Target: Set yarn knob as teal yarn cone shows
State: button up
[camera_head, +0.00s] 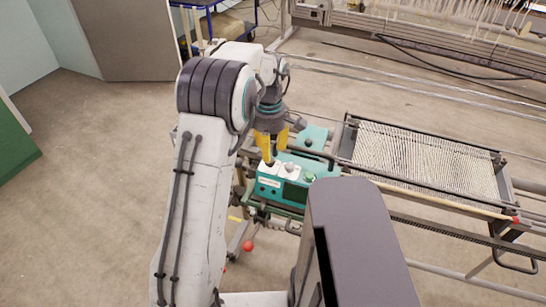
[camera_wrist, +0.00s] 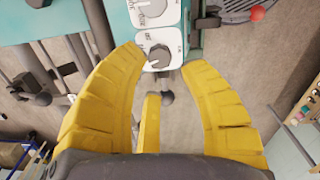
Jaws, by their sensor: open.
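A teal control box (camera_head: 284,191) on the loom frame carries white dial plates and a green button (camera_head: 309,177). In the wrist view, a grey knob (camera_wrist: 158,56) on a white plate sits between the tips of my yellow gripper (camera_wrist: 163,60). A second grey knob (camera_wrist: 151,8) is on the neighbouring plate at the top edge. The plate lettering is too small to read surely, so I cannot tell which is the yarn knob. My gripper (camera_head: 270,150) is open and empty above the box in the head view. I cannot make out a teal yarn cone.
A frame of pale warp threads (camera_head: 425,160) lies right of the box. A larger loom (camera_head: 420,35) stands at the back. A red ball-ended lever (camera_head: 248,246) hangs below the box. The floor at left (camera_head: 90,190) is clear.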

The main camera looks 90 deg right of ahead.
aim_at(270, 163)
jog(key=shift+f, duration=2.2)
grip_shut()
